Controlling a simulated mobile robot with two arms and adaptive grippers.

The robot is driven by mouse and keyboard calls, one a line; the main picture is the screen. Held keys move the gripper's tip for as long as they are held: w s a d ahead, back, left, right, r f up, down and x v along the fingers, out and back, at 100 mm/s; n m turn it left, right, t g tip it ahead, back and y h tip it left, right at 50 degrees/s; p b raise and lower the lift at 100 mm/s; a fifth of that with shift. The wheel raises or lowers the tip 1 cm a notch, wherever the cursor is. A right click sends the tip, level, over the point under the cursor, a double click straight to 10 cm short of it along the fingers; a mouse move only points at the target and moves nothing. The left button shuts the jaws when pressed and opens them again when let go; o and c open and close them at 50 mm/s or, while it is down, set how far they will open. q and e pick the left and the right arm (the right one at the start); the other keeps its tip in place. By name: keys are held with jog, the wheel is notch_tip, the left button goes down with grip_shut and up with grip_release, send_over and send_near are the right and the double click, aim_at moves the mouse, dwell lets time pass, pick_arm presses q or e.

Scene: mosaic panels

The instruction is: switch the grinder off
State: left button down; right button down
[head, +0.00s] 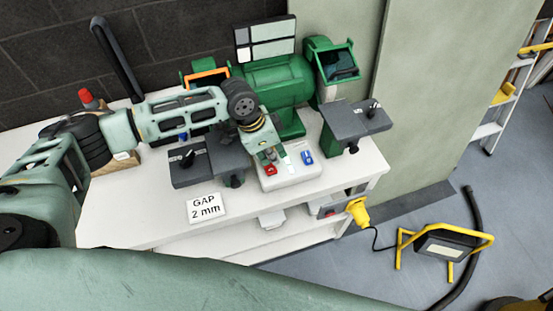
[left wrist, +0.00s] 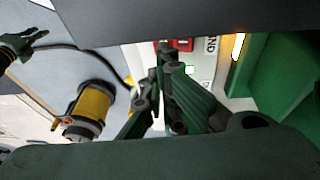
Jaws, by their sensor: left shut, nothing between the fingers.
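The green bench grinder (head: 275,85) stands on the white bench. In front of it is a white switch box (head: 298,176) with a red button (head: 270,170) at its left and a blue switch (head: 307,157) at its right. My left gripper (head: 271,157) is shut and empty, pointing down just over the red button. In the left wrist view its fingertips (left wrist: 165,47) overlap the red part (left wrist: 186,45), so I cannot tell whether they touch. A dark claw-like shape (left wrist: 22,42) at the upper left there looks like my right gripper; its opening is unclear.
Grey tool rests (head: 205,162) and (head: 357,122) flank the switch box. A "GAP 2 mm" card (head: 206,207) lies at the front of the bench. A yellow plug (head: 358,212) sticks out at the bench's right end, above a floor work lamp (head: 442,246).

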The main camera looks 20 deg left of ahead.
aim_at(270, 166)
pick_arm(q)
jog(key=shift+x, duration=1.55)
jog(key=shift+s+d+f+p, duration=0.15)
jog(key=shift+s+f+p, duration=0.05)
jog(key=shift+f+p, duration=0.1)
jog(key=shift+w, duration=0.1)
jog(key=shift+w+a+r, duration=0.3)
jog(key=shift+w+a, duration=0.15)
jog(key=shift+w, duration=0.1)
jog(key=shift+r, duration=0.1)
